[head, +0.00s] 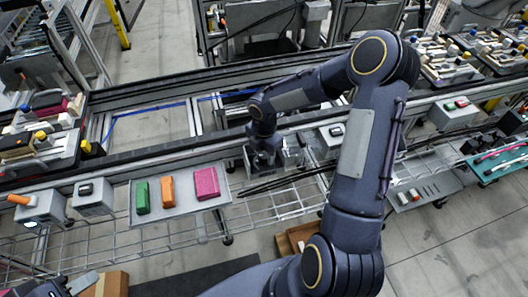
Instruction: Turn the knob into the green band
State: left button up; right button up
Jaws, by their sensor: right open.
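My right arm reaches over the conveyor rail. Its gripper (264,163) is open and points down over a grey metal fixture at the rail's near edge. The gripper and wrist hide most of what lies directly below, and I cannot see a knob between the fingers. A small grey box with a dark knob-like part (336,131) stands right of the gripper, partly beside my forearm. Another grey box with a black top part (86,188) stands at the left. No green band is discernible. My left gripper (74,287) is at the bottom left corner, partly cut off; its jaw state is unclear.
A grey tray (178,225) holds green, orange and pink blocks left of the right gripper. A box with an orange handle (20,200) stands far left. A box with red and green buttons (455,108) stands right. A wire rack (270,212) runs along the front.

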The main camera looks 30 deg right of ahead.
jog(key=shift+c, duration=0.2)
jog(key=c, duration=0.6)
jog(key=shift+c, duration=0.2)
